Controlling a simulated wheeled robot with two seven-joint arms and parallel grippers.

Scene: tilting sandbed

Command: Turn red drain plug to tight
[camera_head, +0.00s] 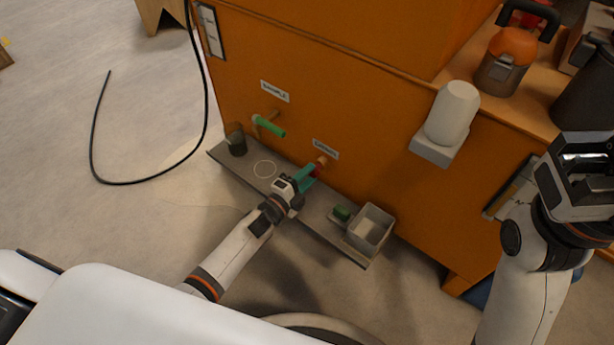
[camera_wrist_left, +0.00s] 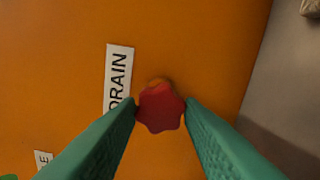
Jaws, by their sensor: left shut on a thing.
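The red drain plug (camera_wrist_left: 160,108) sits on the orange wall of the sandbed cabinet, beside a white label (camera_wrist_left: 118,80) reading "DRAIN". My left gripper (camera_wrist_left: 161,110) has its green fingers on either side of the plug and is shut on it. In the head view my left gripper (camera_head: 311,173) is at the cabinet front, with only a bit of the red plug (camera_head: 316,170) showing beside the fingers. My right gripper (camera_head: 585,160) is at the right edge, away from the plug; its fingers are not clear.
A grey shelf (camera_head: 322,225) runs below the plug, with a grey bin (camera_head: 370,229), a green block (camera_head: 342,212) and a dark cup (camera_head: 236,143). A green-handled tap (camera_head: 268,127) is left of the plug. A white bottle (camera_head: 452,113) stands on a bracket at right.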

